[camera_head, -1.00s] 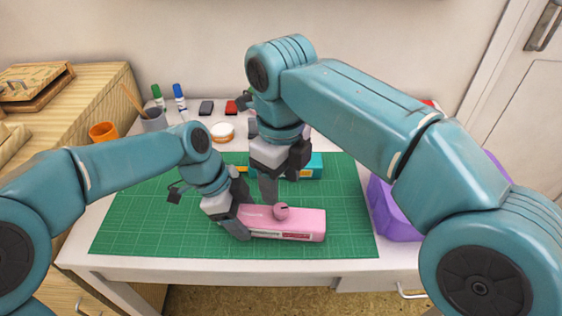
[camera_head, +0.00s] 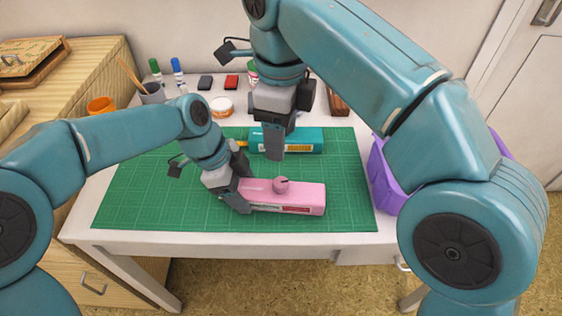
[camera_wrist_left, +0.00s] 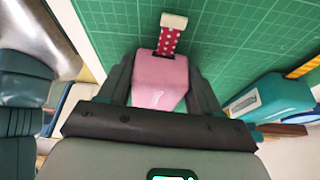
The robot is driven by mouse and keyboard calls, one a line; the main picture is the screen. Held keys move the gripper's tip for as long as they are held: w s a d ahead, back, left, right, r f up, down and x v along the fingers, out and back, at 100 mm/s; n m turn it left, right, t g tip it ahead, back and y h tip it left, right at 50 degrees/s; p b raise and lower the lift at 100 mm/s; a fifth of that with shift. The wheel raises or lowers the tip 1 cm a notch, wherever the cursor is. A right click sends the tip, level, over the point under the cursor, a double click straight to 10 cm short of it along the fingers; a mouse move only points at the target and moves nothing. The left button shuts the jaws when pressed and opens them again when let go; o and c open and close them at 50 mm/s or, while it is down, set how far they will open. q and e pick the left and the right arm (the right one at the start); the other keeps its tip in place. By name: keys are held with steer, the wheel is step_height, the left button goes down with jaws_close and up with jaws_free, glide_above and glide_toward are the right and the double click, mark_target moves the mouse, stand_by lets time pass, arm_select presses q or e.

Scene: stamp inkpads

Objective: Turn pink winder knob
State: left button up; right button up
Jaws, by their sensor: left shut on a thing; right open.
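The pink box-shaped winder (camera_head: 300,199) lies on the green mat, with its round pink knob (camera_head: 281,185) on top near the middle. My left gripper (camera_head: 241,190) is shut on the winder's left end. In the left wrist view the pink winder body (camera_wrist_left: 160,78) sits between the two dark fingers, with a red dotted ribbon (camera_wrist_left: 169,41) and a pale tab at its end. My right gripper (camera_head: 274,150) is above and behind the knob, fingers pointing down, apart from it and empty. Its finger gap is hard to see from this side.
A teal winder (camera_head: 300,140) lies behind the pink one, close to my right gripper. A purple bin (camera_head: 385,183) stands at the mat's right edge. Jars, markers and ink pads line the back. The green mat (camera_head: 150,195) is clear at left and front.

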mark_target(281, 182)
step_height(281, 182, down, 12)
steer(key=n, duration=3.2)
steer(key=shift+c, duration=0.3)
